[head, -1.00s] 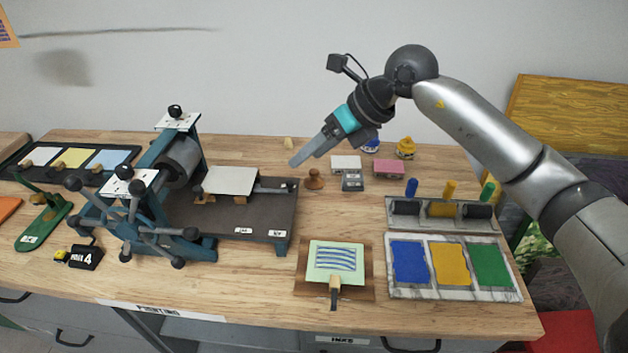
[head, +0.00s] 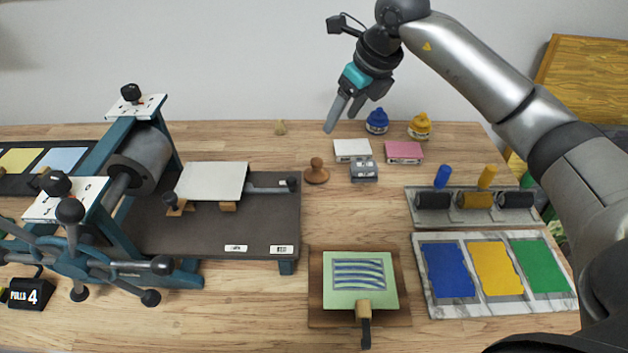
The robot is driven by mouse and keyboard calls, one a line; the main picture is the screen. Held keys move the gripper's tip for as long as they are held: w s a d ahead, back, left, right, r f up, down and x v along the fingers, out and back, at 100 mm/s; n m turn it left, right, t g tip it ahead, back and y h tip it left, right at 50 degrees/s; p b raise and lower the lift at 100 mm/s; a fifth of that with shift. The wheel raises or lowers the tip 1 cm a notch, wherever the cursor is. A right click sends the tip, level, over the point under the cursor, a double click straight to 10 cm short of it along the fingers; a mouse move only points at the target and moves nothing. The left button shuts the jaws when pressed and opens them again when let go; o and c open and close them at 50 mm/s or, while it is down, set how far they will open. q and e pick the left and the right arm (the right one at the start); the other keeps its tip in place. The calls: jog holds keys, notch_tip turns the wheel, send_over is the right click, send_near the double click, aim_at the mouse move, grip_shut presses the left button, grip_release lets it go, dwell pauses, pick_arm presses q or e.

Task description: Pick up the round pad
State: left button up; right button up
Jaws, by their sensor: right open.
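The round pad (head: 316,173) is a small brown wooden disc with a knob handle on top. It stands knob up on the wooden table, just right of the press bed. My right gripper (head: 342,122) is in the air above and slightly right of the pad in the picture, apart from it. Its two fingers point down and to the left, spread open with nothing between them. My left gripper is not in view.
A press (head: 140,160) with a dark bed stands left. White (head: 352,149), pink (head: 403,151) and grey (head: 364,171) blocks sit right of the pad. Blue (head: 377,121) and yellow (head: 420,127) bottles stand behind. Ink slab (head: 437,308) is at right.

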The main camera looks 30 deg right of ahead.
jog(key=f, duration=0.2)
jog(key=b, duration=0.2)
send_near(317, 161)
jog(key=x, duration=0.4)
jog(key=shift+d+f, duration=0.35)
jog(key=shift+f, duration=0.15)
jog(key=x, duration=0.2)
jog(key=b+x, duration=0.1)
jog(key=x, duration=0.1)
jog(key=shift+w+a+f, duration=0.15)
jog(key=shift+w+a, duration=0.05)
jog(key=shift+a, duration=0.2)
jog(key=shift+w+f, duration=0.2)
jog(key=shift+f, duration=0.3)
jog(key=shift+c, duration=0.3)
jog(key=c, duration=0.3)
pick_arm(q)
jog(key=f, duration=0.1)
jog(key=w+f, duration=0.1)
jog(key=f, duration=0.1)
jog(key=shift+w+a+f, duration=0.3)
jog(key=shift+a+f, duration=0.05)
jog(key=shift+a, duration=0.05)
pick_arm(e)
grip_shut()
